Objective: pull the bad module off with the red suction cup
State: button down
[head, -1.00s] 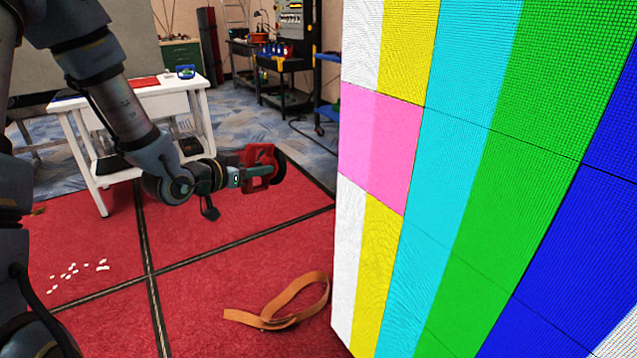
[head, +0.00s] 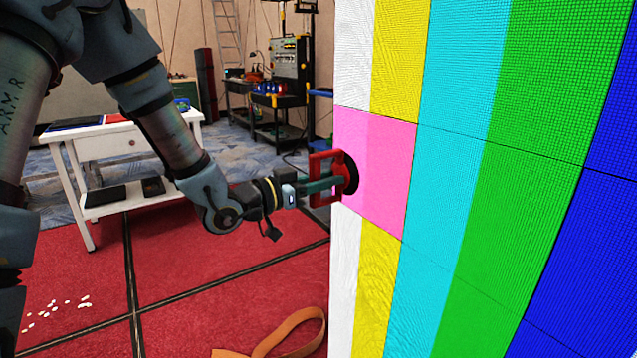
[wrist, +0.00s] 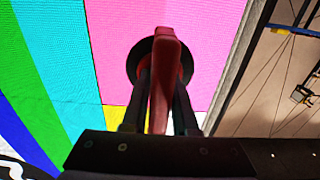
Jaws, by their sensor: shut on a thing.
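The bad module (head: 385,175) is the pink panel at the left edge of the video wall, among white, yellow and cyan stripes. It also fills the upper middle of the wrist view (wrist: 120,25). My gripper (head: 318,183) is shut on the red handle of the suction cup (head: 325,158). The cup's black pad (head: 350,174) faces the left part of the pink module, at or very close to its surface. I cannot tell whether it touches. In the wrist view the red handle (wrist: 162,85) stands between my two dark fingers, with the round black pad behind it.
The video wall (head: 470,130) fills the right side. An orange strap (head: 290,335) lies on the red floor mats near its foot. White scraps (head: 55,310) lie at lower left. A white table (head: 150,140) and a dark workbench (head: 265,105) stand behind.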

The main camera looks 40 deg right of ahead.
aim_at(346, 173)
jog(key=shift+s+d+b, duration=0.15)
jog(key=shift+d+b, duration=0.15)
jog(key=shift+d, duration=2.4)
jog(key=shift+d, duration=0.3)
jog(key=shift+a+r, duration=0.1)
jog(key=shift+a, duration=0.6)
jog(key=shift+w+a, duration=0.15)
jog(key=shift+a, duration=1.55)
jog(key=shift+w+a, duration=0.1)
jog(key=shift+a, duration=1.6)
